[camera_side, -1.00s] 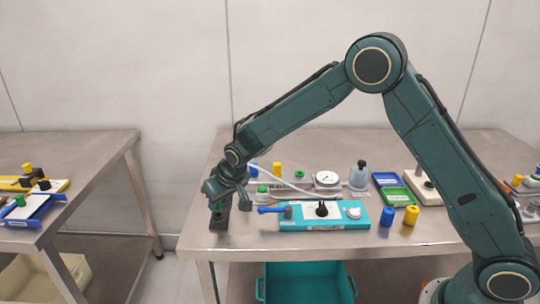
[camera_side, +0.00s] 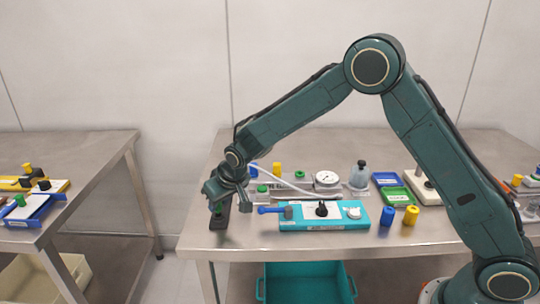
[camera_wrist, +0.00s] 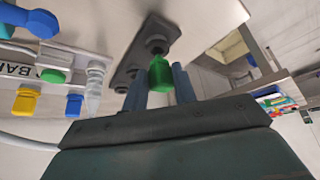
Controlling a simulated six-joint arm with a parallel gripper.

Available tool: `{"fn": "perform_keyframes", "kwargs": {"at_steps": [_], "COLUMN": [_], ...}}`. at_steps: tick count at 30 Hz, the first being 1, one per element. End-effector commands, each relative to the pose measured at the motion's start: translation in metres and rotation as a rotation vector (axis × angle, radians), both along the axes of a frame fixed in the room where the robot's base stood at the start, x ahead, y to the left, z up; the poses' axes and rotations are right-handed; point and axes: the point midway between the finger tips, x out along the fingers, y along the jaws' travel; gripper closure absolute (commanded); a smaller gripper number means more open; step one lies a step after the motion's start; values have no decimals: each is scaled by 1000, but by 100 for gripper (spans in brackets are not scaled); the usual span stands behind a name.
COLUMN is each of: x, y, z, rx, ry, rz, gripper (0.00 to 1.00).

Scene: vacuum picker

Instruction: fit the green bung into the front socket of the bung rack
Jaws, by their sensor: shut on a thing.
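My gripper (camera_wrist: 160,76) is shut on the green bung (camera_wrist: 160,72), which shows between its two blue-grey fingers in the wrist view. In the side view my gripper (camera_side: 218,203) is low over the dark bung rack (camera_side: 219,224) at the left front of the bench, hiding part of it. In the wrist view the rack (camera_wrist: 138,55) is a dark grey strip with raised round sockets. The bung's tip is at or just over the end socket (camera_wrist: 156,42); I cannot tell whether it is inside.
A teal tray (camera_side: 300,224) with a blue-handled tool lies right of the rack. Blue (camera_side: 387,216) and yellow (camera_side: 411,215) bungs stand beyond it. Another green bung (camera_side: 262,189) and a clear tube are behind. The bench's front edge is close to the rack.

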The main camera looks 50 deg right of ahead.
Motion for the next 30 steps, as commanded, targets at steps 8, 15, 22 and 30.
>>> {"fn": "perform_keyframes", "kwargs": {"at_steps": [8,15,22,30], "x": [0,0,0,0], "y": [0,0,0,0], "z": [-4,-8,-10,-10], "rx": [0,0,0,0], "ry": [1,1,0,0], "rz": [0,0,0,0], "gripper": [100,100,100,100]}}
